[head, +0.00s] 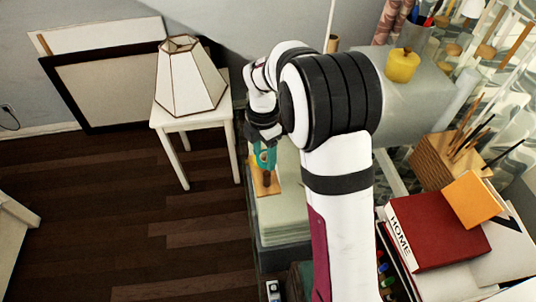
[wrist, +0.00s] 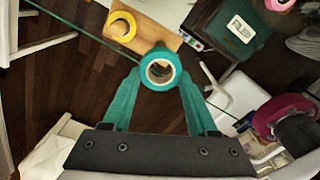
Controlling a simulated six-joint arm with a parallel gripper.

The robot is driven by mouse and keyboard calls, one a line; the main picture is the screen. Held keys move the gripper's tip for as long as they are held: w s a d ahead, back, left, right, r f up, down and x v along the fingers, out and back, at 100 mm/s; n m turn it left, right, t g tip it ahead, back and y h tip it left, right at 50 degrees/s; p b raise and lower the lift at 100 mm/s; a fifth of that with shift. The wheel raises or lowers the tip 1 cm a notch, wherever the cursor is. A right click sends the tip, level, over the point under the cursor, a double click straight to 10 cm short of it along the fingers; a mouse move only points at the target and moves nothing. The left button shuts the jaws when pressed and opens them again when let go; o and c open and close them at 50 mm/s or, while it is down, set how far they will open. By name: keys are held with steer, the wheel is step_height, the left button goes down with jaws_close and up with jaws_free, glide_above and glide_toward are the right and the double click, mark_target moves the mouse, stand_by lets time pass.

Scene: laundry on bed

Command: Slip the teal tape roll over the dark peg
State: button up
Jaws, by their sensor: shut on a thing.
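The teal tape roll (wrist: 146,61) is between the two teal fingers of my gripper (wrist: 160,75), with its round opening facing the wrist camera. In the head view my gripper (head: 266,150) points down above a wooden board (head: 262,189), and the teal there blends roll and fingers. A dark, short upright shape, seemingly the peg (head: 266,178), stands on the board just below the fingers. In the wrist view the board (wrist: 152,32) lies partly behind the roll.
A yellow tape roll (wrist: 122,27) is on the board in the wrist view. A white side table (head: 196,117) with a lamp (head: 186,80) stands left of my gripper. Red (head: 437,228) and orange (head: 472,199) books lie at right. Dark wooden floor is open at left.

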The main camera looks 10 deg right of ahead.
mark_target(265, 175)
steer(key=shift+f, duration=3.55)
steer(key=o, duration=1.4)
step_height(265, 175, up, 16)
steer(key=shift+f, duration=0.1)
